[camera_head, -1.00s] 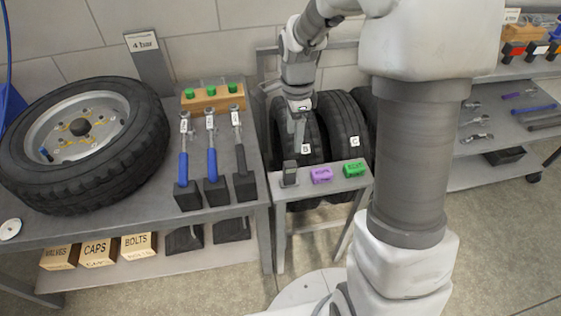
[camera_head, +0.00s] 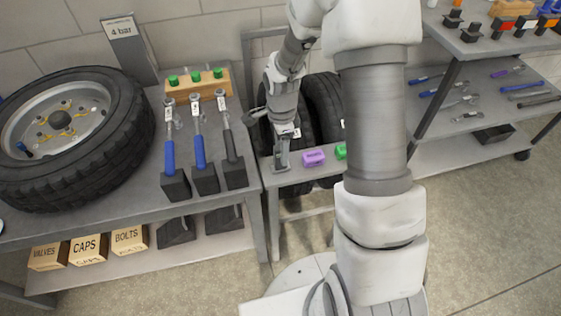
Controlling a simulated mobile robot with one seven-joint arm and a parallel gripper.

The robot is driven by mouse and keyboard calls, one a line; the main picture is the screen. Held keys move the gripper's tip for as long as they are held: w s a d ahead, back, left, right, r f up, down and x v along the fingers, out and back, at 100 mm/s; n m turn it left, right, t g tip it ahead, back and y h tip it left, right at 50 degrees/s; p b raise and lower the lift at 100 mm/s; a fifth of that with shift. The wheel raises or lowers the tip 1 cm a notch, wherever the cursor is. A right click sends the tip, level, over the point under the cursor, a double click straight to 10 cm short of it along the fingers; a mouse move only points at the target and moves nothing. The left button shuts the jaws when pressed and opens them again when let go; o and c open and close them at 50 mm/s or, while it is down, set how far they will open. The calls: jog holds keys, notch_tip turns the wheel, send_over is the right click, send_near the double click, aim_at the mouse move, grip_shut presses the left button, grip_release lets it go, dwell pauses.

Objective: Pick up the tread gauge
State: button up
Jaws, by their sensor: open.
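A small narrow bench (camera_head: 270,190) stands in front of the tyres. At its left end is a small dark grey upright piece on a flat base (camera_head: 281,169), which looks like the tread gauge; no label on it can be read. My gripper (camera_head: 282,153) is open and points down right over this piece. The fingers overlap its top in the picture, and I cannot tell whether they are around it or touch it. A purple block (camera_head: 313,158) lies just right of it on the bench. A green block (camera_head: 340,152) is farther right, partly hidden by my arm.
A workbench (camera_head: 120,215) at left holds a wheel (camera_head: 115,150), several torque wrenches (camera_head: 199,155) and a wooden block with green caps (camera_head: 197,86). Boxes sit on its lower shelf. Tyres (camera_head: 322,100) stand behind the small bench. A tool shelf (camera_head: 470,155) is at right.

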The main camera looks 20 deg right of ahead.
notch_tip(320, 180, down, 5)
jog(key=shift+a+b, duration=0.1)
jog(key=shift+b, duration=0.45)
grip_shut()
